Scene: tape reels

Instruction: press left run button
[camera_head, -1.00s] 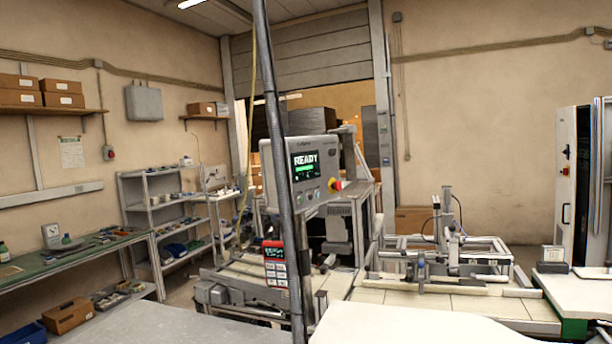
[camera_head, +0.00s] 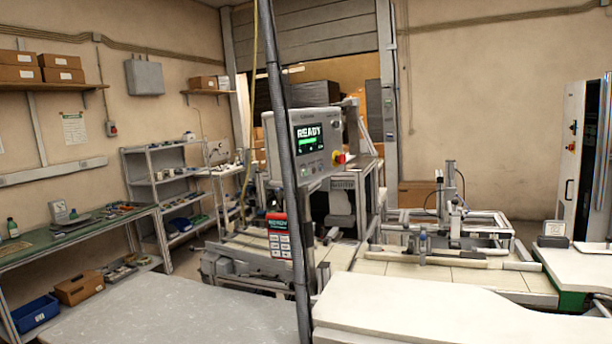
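A grey control panel (camera_head: 280,149) with a lit screen (camera_head: 309,137) reading READY stands in the middle of the view, above the machine. A small row of controls sits below the screen, too small to tell which is the left run button. A red and yellow knob (camera_head: 339,158) sits at the panel's lower right. A dark upright pole (camera_head: 284,130) crosses in front of the panel and hides part of its face. A red-topped keypad (camera_head: 279,238) hangs below the panel. My gripper is not in view.
A grey surface (camera_head: 170,315) and a white slab (camera_head: 420,312) fill the foreground. A machine frame (camera_head: 470,262) stands right of centre. A green-topped bench (camera_head: 90,230) and shelving (camera_head: 150,175) line the left wall. A white cabinet (camera_head: 570,150) stands at the right.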

